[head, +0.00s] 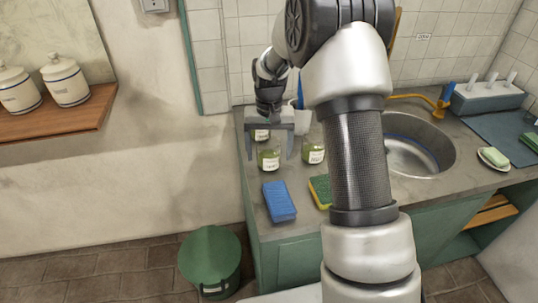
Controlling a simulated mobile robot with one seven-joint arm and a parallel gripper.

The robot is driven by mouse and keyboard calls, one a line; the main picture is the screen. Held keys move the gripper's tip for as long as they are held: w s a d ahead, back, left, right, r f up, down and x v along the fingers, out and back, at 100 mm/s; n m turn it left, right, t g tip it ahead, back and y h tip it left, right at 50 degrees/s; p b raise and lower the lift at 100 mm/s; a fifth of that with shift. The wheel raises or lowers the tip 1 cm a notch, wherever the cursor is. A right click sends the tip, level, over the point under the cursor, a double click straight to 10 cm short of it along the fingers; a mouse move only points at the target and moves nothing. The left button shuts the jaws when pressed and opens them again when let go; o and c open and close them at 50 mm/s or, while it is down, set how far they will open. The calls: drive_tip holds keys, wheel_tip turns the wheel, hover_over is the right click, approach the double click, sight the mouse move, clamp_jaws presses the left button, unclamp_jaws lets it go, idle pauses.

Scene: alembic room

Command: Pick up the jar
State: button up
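Three small glass jars with greenish contents and white labels stand on the counter's left end in the head view. The front jar (268,160) is upright. A second jar (314,154) stands to its right, and a third jar (261,135) is behind, partly hidden by my gripper. My gripper (270,154) points down with its two fingers spread wide. In the picture the fingers appear on either side of the front jar. I cannot tell how high they are above the counter or whether they touch the jar. Nothing is seen held.
A blue sponge (279,201) and a green-yellow sponge (319,191) lie in front of the jars. A white cup (302,121) stands behind. The sink (420,156) is at right. A green bin (210,262) stands on the floor at left.

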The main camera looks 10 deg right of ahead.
drive_tip(key=c, duration=1.2)
drive_tip(key=shift+r, duration=0.1)
